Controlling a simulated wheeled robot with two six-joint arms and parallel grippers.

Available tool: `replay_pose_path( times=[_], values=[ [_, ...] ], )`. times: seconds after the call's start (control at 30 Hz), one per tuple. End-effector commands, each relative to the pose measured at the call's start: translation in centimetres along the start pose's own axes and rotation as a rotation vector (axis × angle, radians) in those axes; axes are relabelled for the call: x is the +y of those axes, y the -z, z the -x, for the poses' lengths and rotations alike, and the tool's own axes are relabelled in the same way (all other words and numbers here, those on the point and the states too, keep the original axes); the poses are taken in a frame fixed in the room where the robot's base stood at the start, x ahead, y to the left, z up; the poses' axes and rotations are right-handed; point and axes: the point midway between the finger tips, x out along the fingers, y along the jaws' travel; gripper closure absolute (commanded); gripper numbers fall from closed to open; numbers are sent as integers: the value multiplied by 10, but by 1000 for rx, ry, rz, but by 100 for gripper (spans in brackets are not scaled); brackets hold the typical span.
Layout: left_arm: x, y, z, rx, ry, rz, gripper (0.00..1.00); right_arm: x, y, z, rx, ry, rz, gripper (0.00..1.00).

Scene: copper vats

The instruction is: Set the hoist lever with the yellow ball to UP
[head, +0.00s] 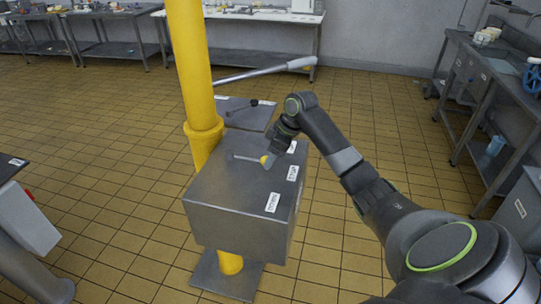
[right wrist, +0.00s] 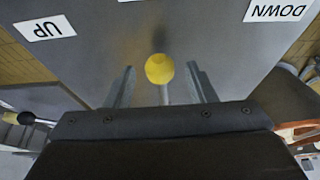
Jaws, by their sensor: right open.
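The hoist lever's yellow ball (head: 265,161) sits at the end of a thin metal rod on top of the grey steel box (head: 222,190). The rod points right, roughly toward the STOP label (head: 292,173), between UP (head: 291,147) and DOWN (head: 272,202). My right gripper (head: 270,157) is at the ball, partly beside it. In the right wrist view the yellow ball (right wrist: 160,68) lies between the two open fingers (right wrist: 163,86), with a gap on each side. The UP label (right wrist: 45,28) is at left there and DOWN (right wrist: 279,10) at right. My left gripper is not visible.
A yellow post (head: 193,75) stands behind the box. A lever with a black ball (head: 254,102) and a long grey handle (head: 265,70) are beyond it. Steel tables (head: 490,80) line the right side. Tiled floor is open around the box.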

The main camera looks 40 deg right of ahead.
Motion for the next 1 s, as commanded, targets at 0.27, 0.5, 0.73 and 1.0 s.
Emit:
replay_pose_path(
  times=[0.27, 0.5, 0.73, 1.0],
  values=[
    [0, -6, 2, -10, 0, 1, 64, 0, 0, -15, 0, 0, 0, 50],
    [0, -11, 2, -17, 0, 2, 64, 0, 0, -14, -1, -1, 1, 56],
    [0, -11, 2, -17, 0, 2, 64, 0, 0, -14, -1, -1, 1, 86],
    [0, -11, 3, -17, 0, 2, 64, 0, 0, -14, -1, -1, 1, 100]
  ],
)
